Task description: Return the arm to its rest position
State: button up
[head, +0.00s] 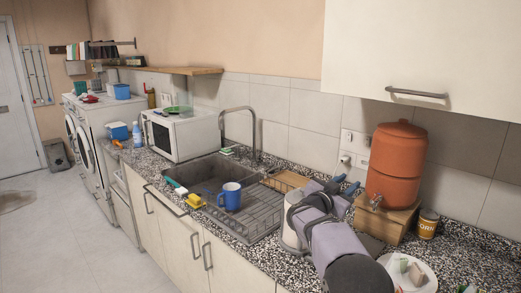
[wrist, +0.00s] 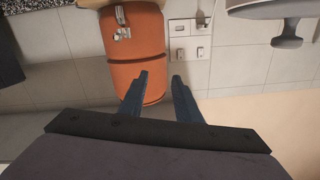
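My arm reaches up from the lower right of the head view and bends over the counter. My gripper (head: 347,184) is raised above the counter, just left of the orange dispenser (head: 397,160). In the wrist view my gripper (wrist: 160,77) has its two dark blue fingers apart, with nothing held between them. The dispenser (wrist: 137,60) shows upside down behind the fingers. I cannot tell exactly how far the fingertips are from it.
The dispenser stands on a wooden box (head: 386,219). A blue mug (head: 230,196) stands on the dish rack (head: 258,222). A cabinet (head: 430,45) hangs overhead.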

jog(key=s+a+f+n+t+y+p, duration=0.1)
jog(key=s+a+f+n+t+y, duration=0.15)
jog(key=a+n+y, duration=0.55)
jog(key=s+a+f+n+g+y, duration=0.1)
jog(key=s+a+f+g+y, duration=0.1)
jog(key=s+a+f+g, duration=0.3)
jog(key=s+a+f+n+y, duration=0.1)
jog(key=s+a+f+y, duration=0.2)
jog(key=s, duration=0.4)
jog(key=s+d+f+g, duration=0.1)
jog(key=s+f+g, duration=0.2)
jog(key=s, duration=0.8)
jog(key=s+d+f+g+p, duration=0.1)
jog(key=s+f+g, duration=0.3)
jog(key=s, duration=0.6)
jog(key=s+d+f+n+g+h, duration=0.1)
jog(key=s+d+f+g, duration=0.1)
jog(key=s+f, duration=0.4)
jog(key=s+g, duration=0.1)
jog(key=s, duration=0.4)
jog(key=shift+s+p, duration=0.35)
jog(key=shift+p, duration=0.05)
